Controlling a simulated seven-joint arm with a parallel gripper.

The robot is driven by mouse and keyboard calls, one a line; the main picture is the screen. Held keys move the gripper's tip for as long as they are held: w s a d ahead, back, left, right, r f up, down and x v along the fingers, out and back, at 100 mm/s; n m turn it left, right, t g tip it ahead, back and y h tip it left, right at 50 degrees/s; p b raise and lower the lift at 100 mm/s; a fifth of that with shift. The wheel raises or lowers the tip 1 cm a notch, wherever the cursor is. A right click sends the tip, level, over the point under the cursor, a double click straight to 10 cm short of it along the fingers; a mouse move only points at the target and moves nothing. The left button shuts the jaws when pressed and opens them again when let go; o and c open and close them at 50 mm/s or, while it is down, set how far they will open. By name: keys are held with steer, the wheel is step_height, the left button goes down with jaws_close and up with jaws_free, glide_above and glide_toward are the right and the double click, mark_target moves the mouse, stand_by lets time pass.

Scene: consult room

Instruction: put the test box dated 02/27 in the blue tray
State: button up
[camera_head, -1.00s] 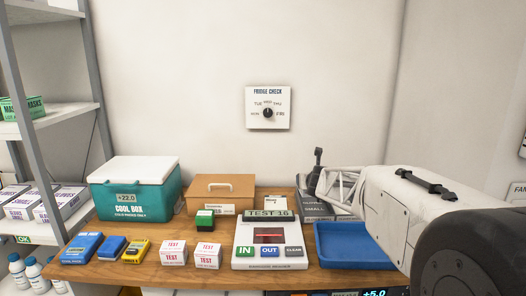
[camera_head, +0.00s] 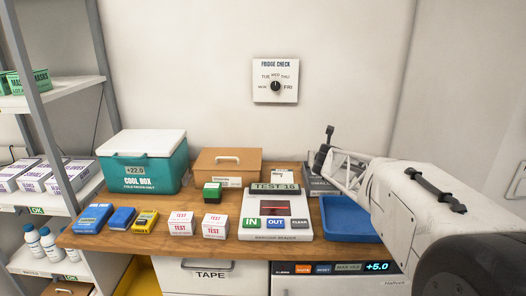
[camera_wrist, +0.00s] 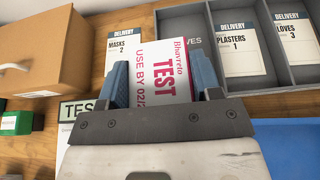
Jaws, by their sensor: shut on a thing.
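My gripper (camera_wrist: 160,80) is shut on a white test box (camera_wrist: 166,72) with red print, held between its blue fingers. The box reads "TEST" and "USE BY 02/2", with the end of the date hidden by the gripper. In the head view the held box cannot be made out behind my arm. The blue tray (camera_head: 347,226) lies at the right of the counter, below my arm; its edge also shows at lower right in the wrist view (camera_wrist: 285,142). Two other test boxes, left (camera_head: 181,223) and right (camera_head: 215,227), stand on the counter; their dates are too small to read.
The barcode reader (camera_head: 276,222) stands between these boxes and the tray, its display reading "TEST 16". A grey divided delivery organiser (camera_wrist: 262,75) and a brown case (camera_head: 229,168) stand behind. The cool box (camera_head: 145,165) and several small devices are at left.

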steer(key=a+n+g+y, duration=0.4)
steer(key=a+n+y, duration=0.45)
steer(key=a, duration=1.15)
steer(key=s+a+f+n+g+y, duration=0.1)
steer(key=s+a+n+g, duration=0.3)
steer(key=a, duration=0.4)
steer(key=s+a+f+n+g+y, duration=0.2)
steer(key=s+a+n+g+y, duration=0.2)
steer(key=s+a, duration=0.3)
steer(key=shift+s+a+n+g, duration=0.15)
steer(key=shift+a+n+g, duration=0.65)
steer(key=shift+a, duration=0.15)
steer(key=shift+f, duration=3.1)
steer(key=shift+f, duration=1.85)
